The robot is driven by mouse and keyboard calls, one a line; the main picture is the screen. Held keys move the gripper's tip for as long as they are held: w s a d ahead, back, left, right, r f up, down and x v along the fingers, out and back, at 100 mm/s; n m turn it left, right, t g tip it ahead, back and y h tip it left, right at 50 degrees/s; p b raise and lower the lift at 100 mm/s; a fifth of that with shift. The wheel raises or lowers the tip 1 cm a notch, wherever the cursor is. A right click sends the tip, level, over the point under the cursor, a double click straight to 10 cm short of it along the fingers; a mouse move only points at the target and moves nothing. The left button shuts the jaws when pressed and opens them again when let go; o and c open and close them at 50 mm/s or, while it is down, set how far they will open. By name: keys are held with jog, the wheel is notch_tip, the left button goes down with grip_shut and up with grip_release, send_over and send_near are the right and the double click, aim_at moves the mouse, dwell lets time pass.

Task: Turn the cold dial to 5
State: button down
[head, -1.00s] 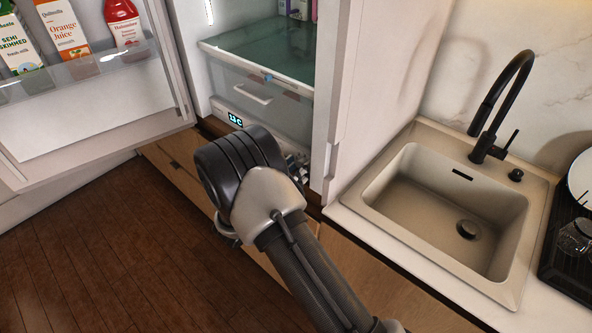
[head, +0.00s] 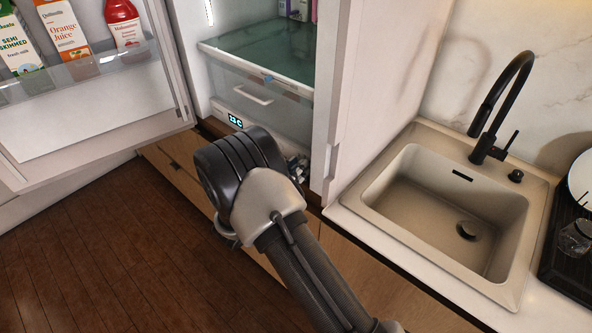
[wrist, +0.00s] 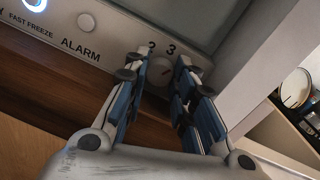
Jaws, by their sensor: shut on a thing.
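The cold dial (wrist: 160,71) is a small round light-coloured knob on the fridge's lower panel in the wrist view. Digits, including a 3, are printed above it; the other numbers and its exact setting cannot be read. My gripper (wrist: 160,88) has its two blue-padded fingers on either side of the dial, shut on it. In the head view my wrist hides the dial, and only a bit of my gripper (head: 298,165) shows beside the fridge's right wall. The panel's lit display (head: 236,121) shows to the left of my arm.
The fridge door (head: 90,120) stands open at the left with cartons and a bottle on its shelf. A clear drawer (head: 255,95) sits above the panel. The fridge side wall (head: 350,90) is close on the right, with a sink (head: 440,210) beyond.

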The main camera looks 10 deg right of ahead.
jog(key=shift+f+m, duration=0.1)
jog(key=shift+m, duration=0.2)
jog(key=shift+m+b, duration=1.9)
jog(key=shift+m, duration=0.7)
jog(key=c, duration=1.3)
grip_release()
